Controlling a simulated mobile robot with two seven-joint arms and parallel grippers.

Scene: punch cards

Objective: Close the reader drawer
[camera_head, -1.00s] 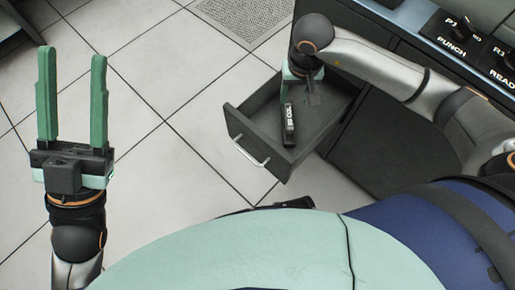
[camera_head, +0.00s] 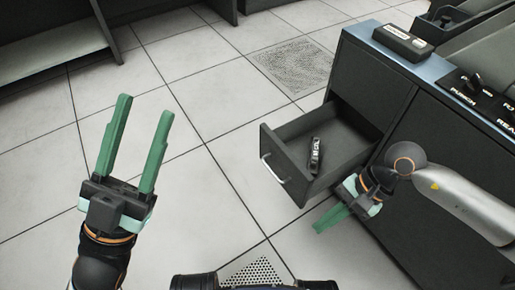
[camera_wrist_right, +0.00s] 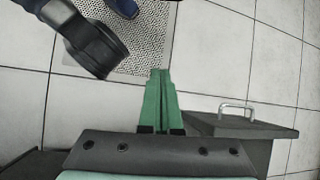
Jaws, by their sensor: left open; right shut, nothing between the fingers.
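The reader drawer (camera_head: 294,171) is dark grey and stands pulled out of the cabinet (camera_head: 365,85), with a silver handle (camera_head: 272,168) on its front. A small black labelled object (camera_head: 316,155) lies inside it. My right gripper (camera_head: 318,229) is shut and empty, low beside the drawer's near side, apart from the handle. In the right wrist view its green fingers (camera_wrist_right: 160,76) are together, with the drawer front and handle (camera_wrist_right: 237,105) to their right. My left gripper (camera_head: 146,100) is open and empty, out over the floor to the left of the drawer.
The cabinet top carries a dark box (camera_head: 403,40) and a control panel with knobs (camera_head: 472,84). A dark shelf unit (camera_head: 60,50) stands at the far left. The tiled floor (camera_head: 215,180) before the drawer is clear.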

